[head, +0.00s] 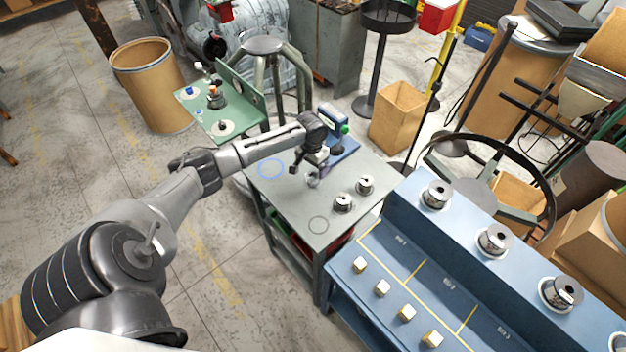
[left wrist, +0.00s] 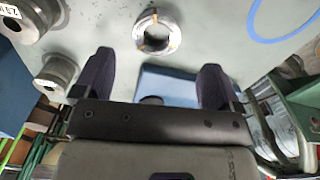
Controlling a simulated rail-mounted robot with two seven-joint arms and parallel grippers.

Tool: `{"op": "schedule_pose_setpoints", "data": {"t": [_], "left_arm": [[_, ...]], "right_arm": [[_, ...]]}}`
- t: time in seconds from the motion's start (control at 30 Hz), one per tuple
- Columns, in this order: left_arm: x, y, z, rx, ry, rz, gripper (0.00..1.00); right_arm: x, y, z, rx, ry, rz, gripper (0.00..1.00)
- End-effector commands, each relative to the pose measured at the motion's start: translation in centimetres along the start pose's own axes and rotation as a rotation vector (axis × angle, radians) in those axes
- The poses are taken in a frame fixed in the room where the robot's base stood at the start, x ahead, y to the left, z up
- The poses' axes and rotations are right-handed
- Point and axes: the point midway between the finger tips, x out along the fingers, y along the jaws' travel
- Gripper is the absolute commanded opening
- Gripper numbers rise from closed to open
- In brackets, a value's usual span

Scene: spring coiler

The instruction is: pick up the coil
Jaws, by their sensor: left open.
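The coil (head: 313,180) is a small grey metallic ring lying on the grey table (head: 290,205), just below my left gripper in the head view. In the left wrist view the coil (left wrist: 172,41) lies beyond the fingertips, roughly centred between them, with an open middle and orange-brown marks. My left gripper (head: 307,166) is open and empty above the table; its two dark fingers (left wrist: 157,75) stand wide apart and nothing is between them. The coil looks apart from the fingers. My right gripper is not in view.
Two metal spools (head: 343,202) (head: 365,184) stand right of the coil. A blue device (head: 333,125) stands at the table's back. A blue circle (head: 271,168) and a dark circle (head: 318,224) mark bare tabletop. A blue bench (head: 400,215) with spools and blocks adjoins at right.

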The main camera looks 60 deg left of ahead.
Motion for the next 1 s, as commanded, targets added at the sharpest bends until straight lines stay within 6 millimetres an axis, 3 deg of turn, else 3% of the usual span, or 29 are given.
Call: {"op": "schedule_pose_setpoints", "data": {"t": [0.23,0.6,0.93,1.0], "left_arm": [[1.4,0.1,0.0,0.001,-0.001,0.0,0.9],[5.5,0.4,-0.2,0.001,-0.001,-0.001,0.9],[5.9,0.4,-0.2,0.002,0.0,-0.002,0.9],[5.9,0.4,-0.2,0.002,0.0,-0.002,0.83]], "right_arm": [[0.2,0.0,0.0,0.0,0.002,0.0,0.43],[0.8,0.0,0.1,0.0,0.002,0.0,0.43],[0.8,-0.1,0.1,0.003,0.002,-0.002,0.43],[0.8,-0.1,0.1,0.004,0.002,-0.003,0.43]]}}
